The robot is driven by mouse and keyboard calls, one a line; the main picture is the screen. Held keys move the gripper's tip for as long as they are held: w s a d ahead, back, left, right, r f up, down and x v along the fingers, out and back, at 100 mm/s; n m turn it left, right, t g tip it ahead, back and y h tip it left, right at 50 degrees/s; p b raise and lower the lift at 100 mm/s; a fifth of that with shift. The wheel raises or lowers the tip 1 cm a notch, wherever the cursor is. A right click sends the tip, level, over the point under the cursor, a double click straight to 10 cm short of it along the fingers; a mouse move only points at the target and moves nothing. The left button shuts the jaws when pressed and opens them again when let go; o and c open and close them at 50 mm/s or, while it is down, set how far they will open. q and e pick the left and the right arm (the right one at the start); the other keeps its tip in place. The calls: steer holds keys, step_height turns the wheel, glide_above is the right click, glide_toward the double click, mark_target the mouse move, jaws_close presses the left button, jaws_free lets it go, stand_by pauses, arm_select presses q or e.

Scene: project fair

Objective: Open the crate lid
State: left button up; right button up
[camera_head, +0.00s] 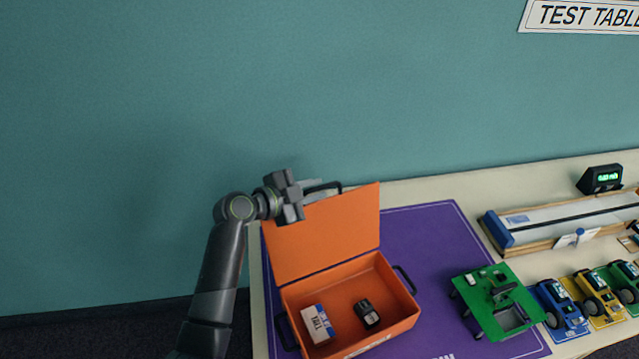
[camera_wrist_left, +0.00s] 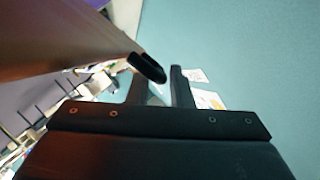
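The orange crate (camera_head: 407,323) stands on a purple mat, and its lid (camera_head: 325,235) is swung up and stands open at the back. A black handle (camera_head: 333,185) sits on the lid's top edge. My left gripper (camera_head: 314,189) is at this handle, at the lid's upper left. In the left wrist view its two fingers (camera_wrist_left: 162,90) are apart, with the end of the black handle (camera_wrist_left: 147,68) at the left finger. The lid (camera_wrist_left: 60,45) fills the upper left there. I cannot tell whether the fingers touch the handle. My right gripper is not in view.
A white box (camera_head: 318,325) and a small black object (camera_head: 367,314) lie in the crate. Right of it are the purple mat (camera_head: 425,235), a green board-like model (camera_head: 497,300), several toy cars (camera_head: 597,295), a track (camera_head: 565,222) and a display (camera_head: 600,179). A teal wall rises behind.

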arm_select(q)
steer(key=shift+x, duration=1.05)
jaws_close()
